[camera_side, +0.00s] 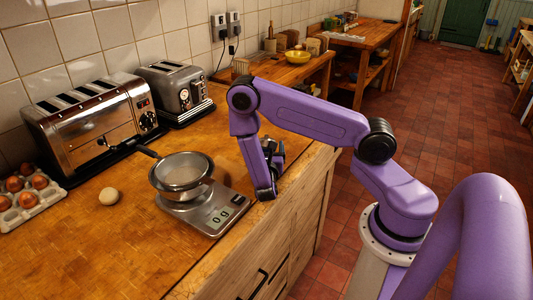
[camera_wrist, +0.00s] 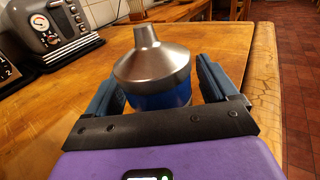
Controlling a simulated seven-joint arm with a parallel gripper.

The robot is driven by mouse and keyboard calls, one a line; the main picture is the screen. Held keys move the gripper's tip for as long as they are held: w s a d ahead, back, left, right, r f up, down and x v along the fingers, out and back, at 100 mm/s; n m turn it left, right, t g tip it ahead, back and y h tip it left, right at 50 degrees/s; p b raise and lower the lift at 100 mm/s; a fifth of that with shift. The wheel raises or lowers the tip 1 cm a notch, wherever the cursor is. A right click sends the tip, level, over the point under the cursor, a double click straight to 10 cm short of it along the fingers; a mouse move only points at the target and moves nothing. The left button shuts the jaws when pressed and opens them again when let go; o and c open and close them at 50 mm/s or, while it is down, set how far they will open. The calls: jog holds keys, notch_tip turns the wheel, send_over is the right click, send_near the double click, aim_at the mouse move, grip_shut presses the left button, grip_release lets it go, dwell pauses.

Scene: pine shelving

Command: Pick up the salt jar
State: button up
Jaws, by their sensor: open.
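The salt jar (camera_wrist: 152,66) shows in the wrist view, with a silver cone-shaped top, a narrow spout and a blue body. It stands upright on the wooden counter. My gripper (camera_wrist: 160,90) is open, with one blue finger on each side of the jar; a gap shows at least on the right side. The jar's lower part is hidden behind the dark gripper bar. In the side view my gripper (camera_side: 273,160) is low over the counter near its front edge, and my arm mostly hides the jar.
A kitchen scale (camera_side: 225,212) bearing a metal sieve (camera_side: 181,172) stands left of my gripper. Two toasters (camera_side: 95,120) line the tiled wall, with an egg carton (camera_side: 28,200) and a loose egg (camera_side: 108,196) nearby. A yellow bowl (camera_side: 297,57) sits farther back. The counter around the jar is clear.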

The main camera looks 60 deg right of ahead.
aim_at(267, 139)
jog(key=c, duration=1.3)
jog(key=shift+r, duration=0.15)
jog(key=shift+r, duration=0.5)
notch_tip(267, 139, up, 2)
jog(key=shift+s+a+r, duration=0.1)
jog(key=shift+s+r, duration=0.05)
jog(key=shift+s+a+r, duration=2.2)
jog(key=shift+s+r, duration=2.45)
jog(key=shift+s, duration=1.75)
jog(key=w+a+r, duration=0.1)
jog(key=w+a, duration=1.3)
jog(key=w, duration=0.2)
jog(key=shift+w+a+r, duration=0.15)
jog(key=shift+a+r, duration=0.1)
jog(key=shift+a, duration=0.15)
